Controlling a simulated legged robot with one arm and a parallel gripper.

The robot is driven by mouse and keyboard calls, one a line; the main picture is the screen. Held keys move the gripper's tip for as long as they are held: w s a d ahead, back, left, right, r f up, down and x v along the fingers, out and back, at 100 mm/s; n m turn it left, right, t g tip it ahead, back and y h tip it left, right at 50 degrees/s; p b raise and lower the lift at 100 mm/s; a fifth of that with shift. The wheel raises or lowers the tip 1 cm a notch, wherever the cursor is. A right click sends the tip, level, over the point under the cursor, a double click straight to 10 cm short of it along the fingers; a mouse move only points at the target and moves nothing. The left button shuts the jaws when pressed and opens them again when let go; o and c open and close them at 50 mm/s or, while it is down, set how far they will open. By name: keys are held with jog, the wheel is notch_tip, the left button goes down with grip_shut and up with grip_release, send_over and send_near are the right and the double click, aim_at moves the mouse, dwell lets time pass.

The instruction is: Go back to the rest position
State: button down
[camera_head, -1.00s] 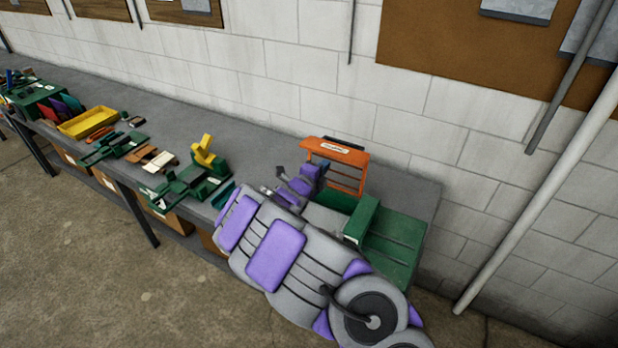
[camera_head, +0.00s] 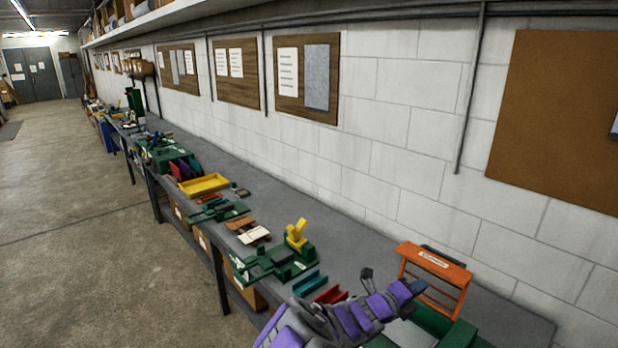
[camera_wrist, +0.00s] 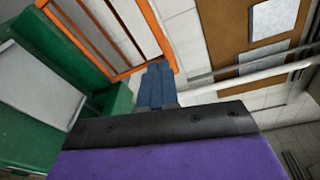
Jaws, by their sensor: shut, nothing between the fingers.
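My gripper (camera_head: 416,287) reaches over the near right end of the workbench, at the end of my purple and grey arm. In the wrist view its blue fingers (camera_wrist: 155,86) are together, with nothing held between them. The orange rack (camera_head: 434,277) stands just beyond the fingertips in the head view. It also shows behind the fingers in the wrist view (camera_wrist: 92,42). I cannot tell whether the fingers touch it. A green fixture (camera_head: 462,335) lies below and behind my arm and is partly hidden; its green side also fills the left of the wrist view (camera_wrist: 20,113).
The grey bench (camera_head: 345,262) runs along the block wall. On it are a green jig with a yellow clamp (camera_head: 297,235), red (camera_head: 331,295) and teal (camera_head: 309,282) pieces, and a yellow tray (camera_head: 204,185). The concrete floor (camera_head: 90,250) at left is clear.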

jog(key=s+d+r+m+g+h+b, duration=0.1)
jog(key=s+d+r+m+g, duration=0.15)
jog(key=s+m, duration=0.35)
jog(key=s+d+r+m+g+b, duration=0.2)
jog(key=s+d+m+g, duration=0.1)
jog(key=s+m, duration=0.35)
jog(key=s+f+m+g+y+b, duration=0.2)
jog(key=s+m+g+b, duration=0.15)
jog(key=s+m, duration=0.7)
jog(key=s+a+f+m+y+b, duration=0.2)
jog(key=s+a+f+m+y, duration=0.2)
jog(key=s+a+m, duration=0.1)
jog(key=s+a+f+m+g+y+b, duration=0.1)
jog(key=s+a+f+m+y, duration=0.3)
jog(key=s+a, duration=0.4)
jog(key=s+a+f+m+y+b, duration=0.2)
jog(key=s+a+f+m+y, duration=0.2)
jog(key=s+a+m, duration=0.3)
jog(key=a+y, duration=0.1)
jog(key=a, duration=0.1)
jog(key=shift+a+b, duration=0.3)
jog(key=shift+b, duration=0.05)
